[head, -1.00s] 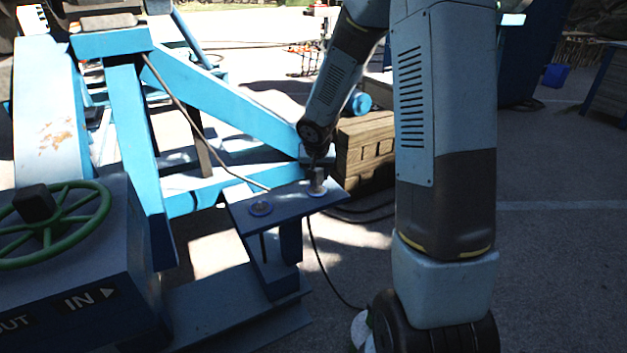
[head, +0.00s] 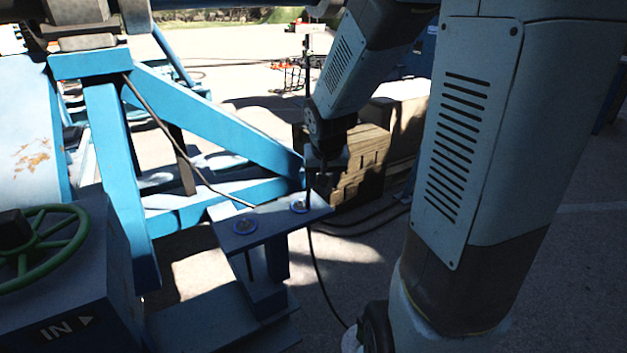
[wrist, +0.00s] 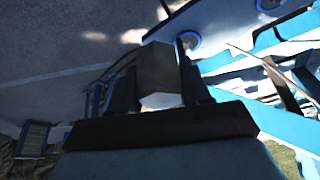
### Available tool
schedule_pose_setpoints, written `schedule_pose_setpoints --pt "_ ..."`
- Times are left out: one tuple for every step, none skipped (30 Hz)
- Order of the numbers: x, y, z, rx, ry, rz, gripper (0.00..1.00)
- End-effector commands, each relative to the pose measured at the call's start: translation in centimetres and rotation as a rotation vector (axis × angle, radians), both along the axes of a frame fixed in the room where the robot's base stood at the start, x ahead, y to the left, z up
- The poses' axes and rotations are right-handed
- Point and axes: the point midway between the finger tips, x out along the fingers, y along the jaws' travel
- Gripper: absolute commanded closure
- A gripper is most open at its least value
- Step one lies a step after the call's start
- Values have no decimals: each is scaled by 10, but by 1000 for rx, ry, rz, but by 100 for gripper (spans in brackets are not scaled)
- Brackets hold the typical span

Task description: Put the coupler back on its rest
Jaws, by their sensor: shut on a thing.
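My gripper (head: 325,178) hangs just behind and to the right of a blue bracket plate (head: 270,218). It is shut on a grey block-like piece, which I take as the coupler; in the wrist view the coupler (wrist: 160,72) sits between the two dark fingers. In the head view it is small, dark and hard to make out. The plate has two round ringed seats: a near left one (head: 245,226) and a far right one (head: 299,206). Both look empty. In the wrist view one ringed seat (wrist: 188,40) shows just beyond the fingers, apart from the coupler.
A blue frame (head: 210,115) with a thin cable or rod stands left of the plate. A green handwheel (head: 50,245) on a blue box marked IN is at the near left. Stacked timber (head: 362,165) lies behind my gripper. A dark cable hangs beside the plate to the ground.

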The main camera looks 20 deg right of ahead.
Motion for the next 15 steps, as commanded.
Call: schedule_pose_setpoints --pt "-3 0 2 0 -1 0 93" --pt "-4 -1 3 0 -1 0 93" --pt "-6 -1 3 0 -1 0 93" --pt "-7 -1 4 0 -1 0 93" --pt "-8 -1 5 0 -1 0 93" --pt "-9 -1 7 0 -1 0 93" --pt "-9 -1 8 -1 -2 0 93" --pt "-9 -2 10 -1 -2 0 93" --pt "-9 -2 12 0 -2 -1 93" --pt "-9 -2 13 0 -2 -1 93" --pt "-10 -2 15 0 -2 -1 93" --pt "-10 -2 17 0 -1 -1 93" --pt "-10 -2 18 -1 -2 0 93" --pt "-10 -1 20 -1 -2 0 93" --pt "-9 -2 21 -1 -2 0 93"
